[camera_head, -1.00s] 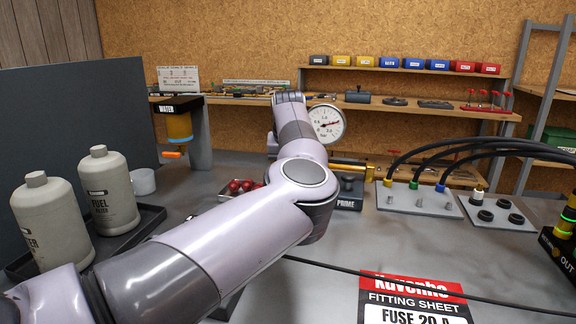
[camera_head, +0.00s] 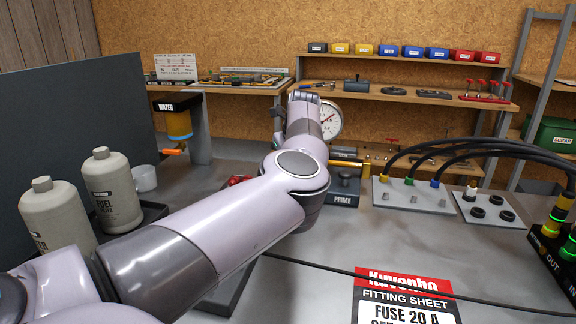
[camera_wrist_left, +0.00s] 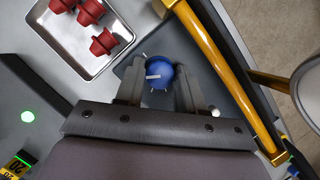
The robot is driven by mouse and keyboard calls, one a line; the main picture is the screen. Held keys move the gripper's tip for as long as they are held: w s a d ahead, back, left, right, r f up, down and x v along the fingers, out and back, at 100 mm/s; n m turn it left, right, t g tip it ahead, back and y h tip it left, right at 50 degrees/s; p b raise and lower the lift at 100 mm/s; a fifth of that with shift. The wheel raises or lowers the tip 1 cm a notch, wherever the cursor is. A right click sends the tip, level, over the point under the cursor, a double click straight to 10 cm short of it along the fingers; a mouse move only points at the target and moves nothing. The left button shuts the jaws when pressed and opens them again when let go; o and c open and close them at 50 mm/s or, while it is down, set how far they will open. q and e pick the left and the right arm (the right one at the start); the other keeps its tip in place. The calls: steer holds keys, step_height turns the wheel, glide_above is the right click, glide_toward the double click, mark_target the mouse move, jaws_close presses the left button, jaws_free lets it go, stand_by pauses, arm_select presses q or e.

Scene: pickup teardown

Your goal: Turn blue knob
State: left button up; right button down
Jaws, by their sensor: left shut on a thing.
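The blue knob (camera_wrist_left: 158,71), with a white pointer stripe on its top, shows in the left wrist view. My left gripper (camera_wrist_left: 158,86) has one finger on each side of the knob and is shut on it. The stripe lies roughly level across the picture, toward the left. In the head view my left arm reaches across the table toward the back, and the knob is hidden behind it. My right gripper is in neither view.
A metal tray (camera_wrist_left: 70,63) with red caps (camera_wrist_left: 104,41) lies beside the knob, and a yellow bar (camera_wrist_left: 213,66) runs on its other side. A gauge (camera_head: 330,119) stands behind my arm. A PRIME block (camera_head: 343,190) and a fitting sheet (camera_head: 402,297) are to the right.

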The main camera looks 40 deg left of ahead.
arm_select(q)
steer(key=shift+r, duration=0.1)
steer(key=o, duration=1)
steer(key=v, duration=0.7)
steer(key=shift+b, duration=0.35)
steer(key=shift+d, duration=0.1)
